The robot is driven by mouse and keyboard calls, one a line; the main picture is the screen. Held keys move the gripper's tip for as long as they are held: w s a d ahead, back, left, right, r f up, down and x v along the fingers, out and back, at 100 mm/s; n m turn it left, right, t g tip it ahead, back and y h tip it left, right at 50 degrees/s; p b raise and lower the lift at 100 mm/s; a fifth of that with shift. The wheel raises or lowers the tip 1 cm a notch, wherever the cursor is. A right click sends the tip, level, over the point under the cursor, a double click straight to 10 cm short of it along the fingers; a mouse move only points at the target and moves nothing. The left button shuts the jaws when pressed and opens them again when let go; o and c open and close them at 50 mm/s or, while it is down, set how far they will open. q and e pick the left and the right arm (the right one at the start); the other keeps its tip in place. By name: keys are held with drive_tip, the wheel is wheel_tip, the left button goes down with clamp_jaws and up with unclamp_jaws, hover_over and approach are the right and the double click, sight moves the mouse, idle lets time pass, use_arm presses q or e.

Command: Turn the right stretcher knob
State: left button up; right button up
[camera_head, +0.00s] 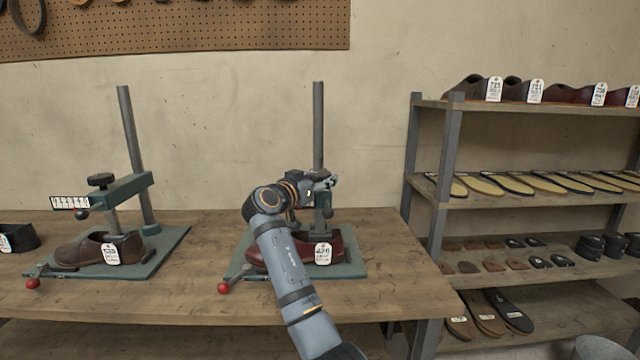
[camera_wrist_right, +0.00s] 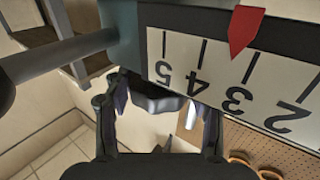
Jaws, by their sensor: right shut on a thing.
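The right shoe stretcher (camera_head: 318,120) stands on the bench with a brown-red shoe (camera_head: 335,247) under its post. My right gripper (camera_head: 327,182) is at the top of the stretcher's arm, beside the post, shut on the dark stretcher knob (camera_head: 319,173). In the right wrist view the black knob (camera_wrist_right: 152,100) lies between the two fingers (camera_wrist_right: 163,105); the exact contact is hard to see. A white scale (camera_wrist_right: 215,75) with a red pointer (camera_wrist_right: 245,30) shows close by, the pointer's tip between the 4 and 3 marks. My left gripper is out of view.
The left stretcher (camera_head: 127,190) holds a brown shoe (camera_head: 85,250) on its green base. A red-tipped lever (camera_head: 224,287) sticks out at the right base's front. Shelves (camera_head: 530,195) with shoes and soles stand to the right. Bare bench lies between the two stretchers.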

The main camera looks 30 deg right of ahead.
drive_tip(key=shift+m+g+h, duration=0.5)
drive_tip(key=shift+m+g, duration=0.5)
drive_tip(key=shift+g, duration=0.8)
drive_tip(key=o, duration=1.2)
drive_tip(key=v, duration=1.2)
drive_tip(key=shift+f, duration=0.15)
